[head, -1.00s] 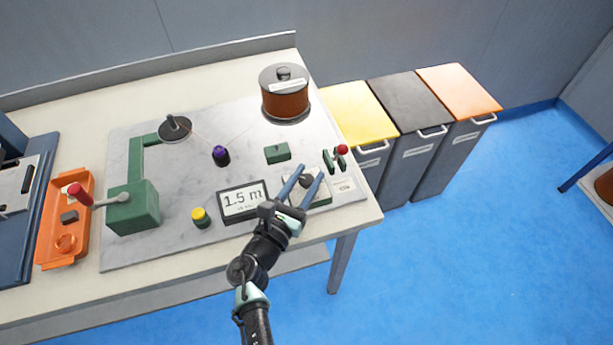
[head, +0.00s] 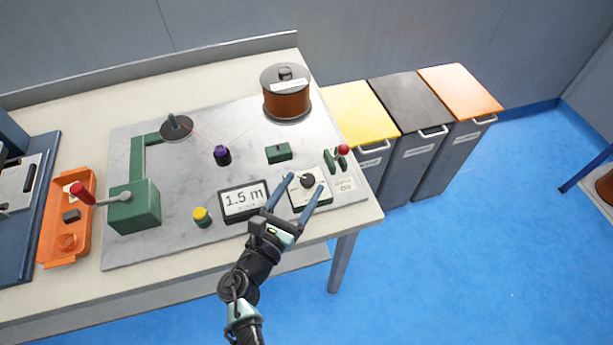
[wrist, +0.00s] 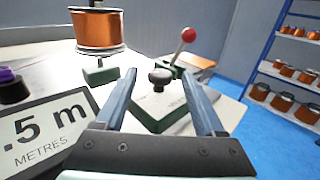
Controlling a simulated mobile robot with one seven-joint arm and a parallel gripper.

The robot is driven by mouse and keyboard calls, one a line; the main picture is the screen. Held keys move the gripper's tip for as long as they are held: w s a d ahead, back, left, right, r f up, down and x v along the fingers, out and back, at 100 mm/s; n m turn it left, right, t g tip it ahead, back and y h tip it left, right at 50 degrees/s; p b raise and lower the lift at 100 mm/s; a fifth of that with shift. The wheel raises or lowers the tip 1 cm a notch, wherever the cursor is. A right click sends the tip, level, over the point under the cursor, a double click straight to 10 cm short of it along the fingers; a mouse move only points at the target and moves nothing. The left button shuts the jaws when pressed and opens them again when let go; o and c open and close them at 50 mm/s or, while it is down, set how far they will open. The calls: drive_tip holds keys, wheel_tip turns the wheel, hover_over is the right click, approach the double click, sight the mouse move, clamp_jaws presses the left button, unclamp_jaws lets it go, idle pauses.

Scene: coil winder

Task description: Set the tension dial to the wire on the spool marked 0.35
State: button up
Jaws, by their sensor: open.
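The tension dial is a black knob (head: 307,180) on a pale-topped green box (head: 313,198) at the right front of the plate. In the wrist view the knob (wrist: 160,77) stands beyond and between my fingers. My gripper (head: 306,181) is open and empty, with its blue fingers on either side of the knob's near side; I cannot tell whether either touches it. The copper-wound spool (head: 286,92) stands at the back right with a white label too small to read. It also shows in the wrist view (wrist: 98,30). The dial's pointer setting is not readable.
A display (head: 243,200) reading 1.5 m sits left of the dial. A red-knobbed lever (head: 342,151) stands close behind right, and a small green block (head: 278,152) behind. A yellow button (head: 202,215) is further left. Shelves of spools (wrist: 290,85) stand beyond.

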sight(307, 185)
drive_tip(key=v, duration=0.9)
drive_tip(key=shift+s+a, duration=0.25)
drive_tip(key=shift+s, duration=0.1)
drive_tip(key=shift+w+d+t+y+b, duration=0.1)
drive_tip(key=shift+d+t+y+b, duration=0.2)
drive_tip(key=shift+d+y+b, duration=0.25)
drive_tip(key=shift+d+r+n+t+y+b, duration=0.1)
drive_tip(key=shift+d+n+t+y+b, duration=0.5)
drive_tip(key=shift+d+n+y, duration=0.5)
drive_tip(key=w+d+y, duration=0.1)
drive_tip(key=w, duration=0.2)
drive_tip(key=w+n+y, duration=0.1)
drive_tip(key=w, duration=0.3)
drive_tip(key=w+d+n+y, duration=0.1)
drive_tip(key=w, duration=0.3)
drive_tip(key=shift+w+d+b, duration=0.2)
drive_tip(key=shift+d+b, duration=0.1)
clamp_jaws()
